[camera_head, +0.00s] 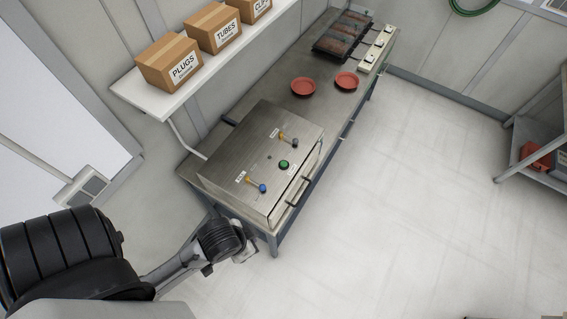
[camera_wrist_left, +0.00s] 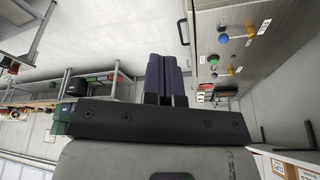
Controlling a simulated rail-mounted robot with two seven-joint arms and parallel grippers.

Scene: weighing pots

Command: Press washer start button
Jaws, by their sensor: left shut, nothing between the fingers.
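The washer (camera_head: 225,160) is a steel box on the near end of the bench. A round green button (camera_head: 284,164) sits on its top between two levers, one with a blue knob (camera_head: 262,188) and one with a dark knob (camera_head: 295,142). My left gripper (camera_head: 246,254) is in front of the washer's near corner, apart from the button. In the left wrist view its two dark fingers (camera_wrist_left: 166,78) are together and empty. The green button (camera_wrist_left: 230,71) and blue knob (camera_wrist_left: 224,39) show right of the fingers there. My right gripper is not in view.
Two red dishes (camera_head: 303,86) stand on the bench (camera_head: 262,88) beyond the washer. A burner rack (camera_head: 342,36) is at the far end. A shelf (camera_head: 165,100) with cardboard boxes (camera_head: 170,62) hangs behind.

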